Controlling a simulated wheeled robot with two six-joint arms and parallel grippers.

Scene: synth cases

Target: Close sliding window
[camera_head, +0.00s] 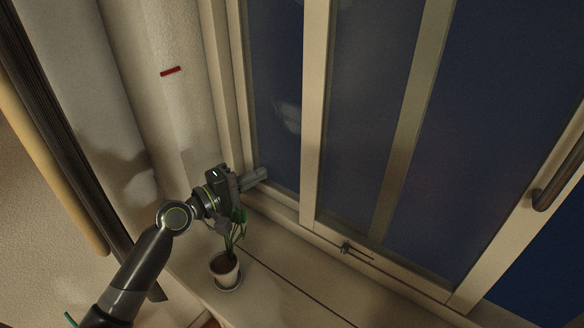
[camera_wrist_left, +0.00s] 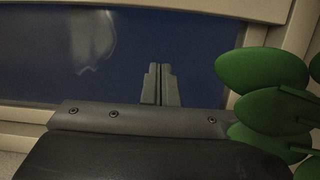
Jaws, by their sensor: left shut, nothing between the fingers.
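The sliding window (camera_head: 315,110) has pale frames and dark blue panes. A dark bar handle (camera_head: 560,175) sits on the upright at the right edge. A small dark latch (camera_head: 352,249) is on the lower frame. Dark blue also shows right of the handle upright; I cannot tell whether it is glass or an opening. My left gripper (camera_head: 262,175) is shut and empty, in front of the lower corner of the left pane, far from the handle. In the left wrist view its closed fingers (camera_wrist_left: 160,84) stand before dark glass (camera_wrist_left: 205,50). My right gripper is not in view.
A potted plant (camera_head: 225,270) stands on the sill right below my left wrist; its green leaves (camera_wrist_left: 262,70) are close beside the gripper. A red strip (camera_head: 170,71) is on the left wall. The sill (camera_head: 285,290) right of the pot is clear.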

